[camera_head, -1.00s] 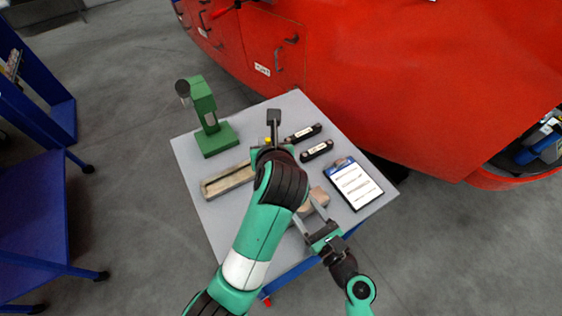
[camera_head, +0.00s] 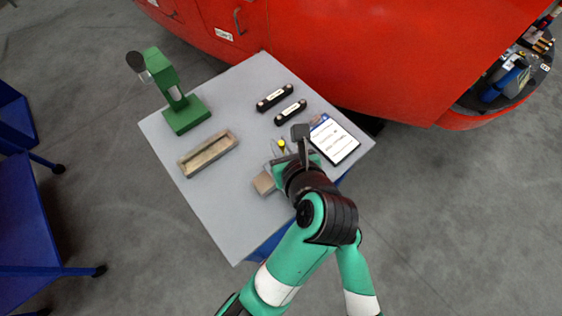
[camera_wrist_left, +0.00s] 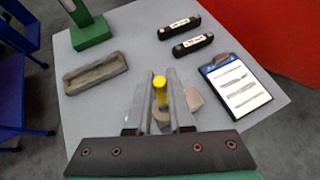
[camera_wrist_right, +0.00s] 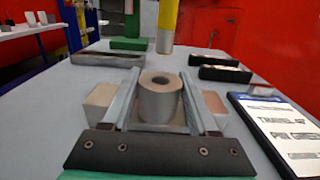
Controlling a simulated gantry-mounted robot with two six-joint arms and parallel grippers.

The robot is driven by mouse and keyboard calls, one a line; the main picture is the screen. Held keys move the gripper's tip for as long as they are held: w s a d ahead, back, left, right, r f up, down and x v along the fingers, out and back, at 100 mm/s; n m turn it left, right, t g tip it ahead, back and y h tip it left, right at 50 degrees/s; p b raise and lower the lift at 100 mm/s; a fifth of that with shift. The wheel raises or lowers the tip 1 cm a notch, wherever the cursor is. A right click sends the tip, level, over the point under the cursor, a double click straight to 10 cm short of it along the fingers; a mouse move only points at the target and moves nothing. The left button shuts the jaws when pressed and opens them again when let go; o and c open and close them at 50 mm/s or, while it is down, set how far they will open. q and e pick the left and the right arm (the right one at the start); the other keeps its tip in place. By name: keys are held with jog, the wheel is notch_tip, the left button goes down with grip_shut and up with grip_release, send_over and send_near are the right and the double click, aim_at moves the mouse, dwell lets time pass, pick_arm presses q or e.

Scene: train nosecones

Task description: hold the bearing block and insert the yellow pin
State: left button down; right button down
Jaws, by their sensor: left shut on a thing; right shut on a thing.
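The yellow pin (camera_head: 281,144) is upright in my left gripper (camera_wrist_left: 159,78), which is shut on it. In the right wrist view the pin (camera_wrist_right: 168,18) shows a grey lower end, apart from and above the bearing block. The bearing block has a grey upright cylinder (camera_wrist_right: 160,103) with an open bore on top, and tan ends at both sides. My right gripper (camera_wrist_right: 160,75) is shut on the cylinder, one finger each side. In the head view the block (camera_head: 264,183) is partly hidden and my left arm covers most of my right gripper.
A green press-like stand (camera_head: 187,115) is at the table's far left. A shallow tray (camera_head: 183,165), two black labelled bars (camera_head: 275,97) (camera_head: 290,112) and a clipboard (camera_head: 335,140) lie around the work area. The grey table's (camera_head: 225,220) front left is clear.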

pick_arm(q)
jog(key=shift+f, duration=3.4)
jog(key=c, duration=0.8)
grip_release()
jog(key=shift+f, duration=0.15)
jog(key=shift+r, duration=0.2)
jog(key=v, duration=1.2)
